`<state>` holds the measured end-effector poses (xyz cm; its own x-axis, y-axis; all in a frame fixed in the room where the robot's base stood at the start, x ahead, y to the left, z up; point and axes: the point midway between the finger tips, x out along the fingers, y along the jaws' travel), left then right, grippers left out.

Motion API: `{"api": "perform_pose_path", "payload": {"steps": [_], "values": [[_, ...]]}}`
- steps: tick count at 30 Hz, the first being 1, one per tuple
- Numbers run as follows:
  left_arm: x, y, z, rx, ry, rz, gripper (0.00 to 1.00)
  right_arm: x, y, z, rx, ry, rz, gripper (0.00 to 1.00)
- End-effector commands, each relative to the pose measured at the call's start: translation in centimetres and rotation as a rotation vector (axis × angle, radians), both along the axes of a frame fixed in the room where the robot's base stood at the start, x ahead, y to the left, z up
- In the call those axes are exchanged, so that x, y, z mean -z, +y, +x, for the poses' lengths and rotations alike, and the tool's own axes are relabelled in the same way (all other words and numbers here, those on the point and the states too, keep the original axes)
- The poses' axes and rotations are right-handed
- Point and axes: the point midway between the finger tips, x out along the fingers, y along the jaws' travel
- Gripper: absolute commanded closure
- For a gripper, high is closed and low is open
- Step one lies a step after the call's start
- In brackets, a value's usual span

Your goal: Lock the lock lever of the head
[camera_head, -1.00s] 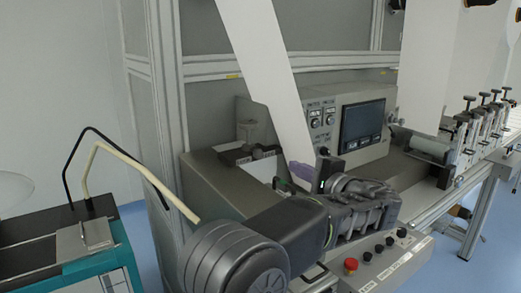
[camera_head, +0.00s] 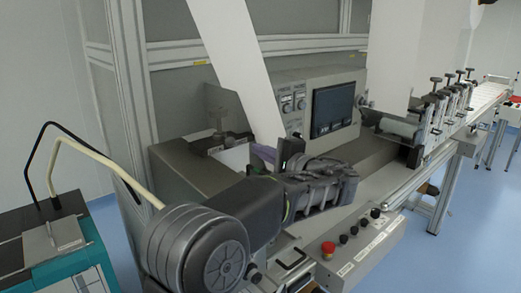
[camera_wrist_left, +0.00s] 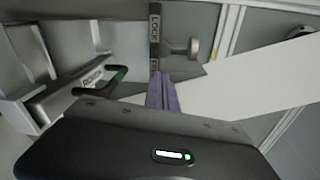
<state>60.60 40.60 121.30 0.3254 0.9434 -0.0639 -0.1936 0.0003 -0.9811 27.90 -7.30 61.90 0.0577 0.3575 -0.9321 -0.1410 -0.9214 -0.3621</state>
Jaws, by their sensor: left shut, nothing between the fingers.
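The lock lever area of the head (camera_head: 218,138) is a dark bar with a grey knob on the grey machine top, behind the white web. In the left wrist view a bar labelled LOCK (camera_wrist_left: 155,30) stands upright in the picture with a metal knob (camera_wrist_left: 190,48) at its right. My left gripper (camera_head: 263,153) has purple fingers, shut and empty, beside the web and to the right of the knob in the head view. The fingers also show in the left wrist view (camera_wrist_left: 162,92), pointing up toward the bar's lower end; contact cannot be told. My right gripper is out of view.
A black and green handle (camera_wrist_left: 105,80) is left of the fingers. The white web (camera_head: 228,60) hangs close by. A screen panel (camera_head: 333,108), a red button (camera_head: 328,248) and rollers (camera_head: 398,127) are to the right. A teal cabinet (camera_head: 95,265) is at left.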

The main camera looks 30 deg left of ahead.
Motion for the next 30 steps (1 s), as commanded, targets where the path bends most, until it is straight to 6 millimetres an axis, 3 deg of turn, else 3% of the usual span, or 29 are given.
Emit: {"api": "perform_pose_path", "payload": {"steps": [15, 30], "values": [[0.3, 7.4, 2.4, -0.002, -0.001, 0.0, 1.0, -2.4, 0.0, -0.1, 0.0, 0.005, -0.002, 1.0], [0.5, 8.0, 2.6, 0.005, -0.002, -0.001, 1.0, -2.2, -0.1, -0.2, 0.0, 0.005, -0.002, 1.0]]}}
